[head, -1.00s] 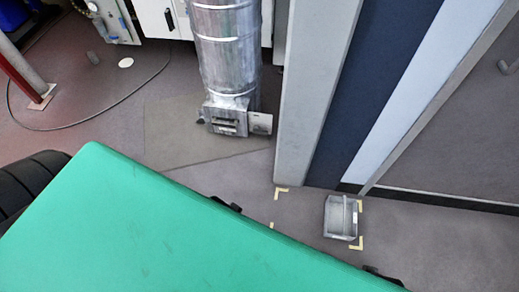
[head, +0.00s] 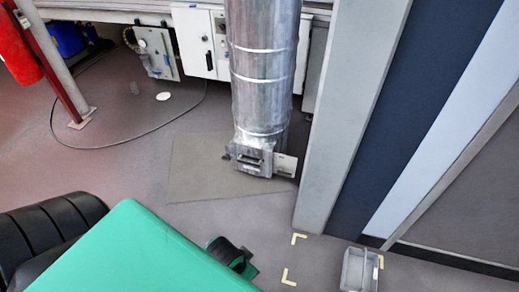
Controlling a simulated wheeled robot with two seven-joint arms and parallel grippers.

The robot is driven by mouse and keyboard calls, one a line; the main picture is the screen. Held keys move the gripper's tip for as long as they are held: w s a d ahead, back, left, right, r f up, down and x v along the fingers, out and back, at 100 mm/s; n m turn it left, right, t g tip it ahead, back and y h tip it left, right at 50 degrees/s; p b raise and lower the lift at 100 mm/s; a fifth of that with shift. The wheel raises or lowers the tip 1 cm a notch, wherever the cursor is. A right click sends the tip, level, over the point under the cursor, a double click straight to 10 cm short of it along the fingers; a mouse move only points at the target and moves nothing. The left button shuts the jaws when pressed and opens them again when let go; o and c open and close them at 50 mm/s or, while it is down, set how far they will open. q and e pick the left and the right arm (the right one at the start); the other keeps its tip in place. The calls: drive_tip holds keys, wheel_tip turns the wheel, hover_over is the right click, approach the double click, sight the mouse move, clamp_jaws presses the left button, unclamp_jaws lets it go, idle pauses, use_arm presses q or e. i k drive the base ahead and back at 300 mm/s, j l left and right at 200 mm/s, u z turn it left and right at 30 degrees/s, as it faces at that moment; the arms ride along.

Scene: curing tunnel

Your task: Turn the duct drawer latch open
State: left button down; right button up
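The silver metal duct (head: 262,85) comes down in the upper middle of the head view. At its foot is a small grey boxy drawer front (head: 252,159) with a handle-like bar across it. A pale flat plate (head: 286,165) sticks out to its right. A small dark piece shows at its left side. The latch is too small to make out clearly, so I cannot tell its position. Neither of my grippers is in view.
A grey pillar (head: 345,110) stands close right of the duct. A grey open bin (head: 360,270) sits on the floor among yellow corner marks. White cabinets (head: 200,42) stand behind. A thin cable (head: 120,145) curves over the floor at left. Floor before the duct is clear.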

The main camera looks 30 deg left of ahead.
sight(228, 157)
drive_tip(key=u, duration=1.35)
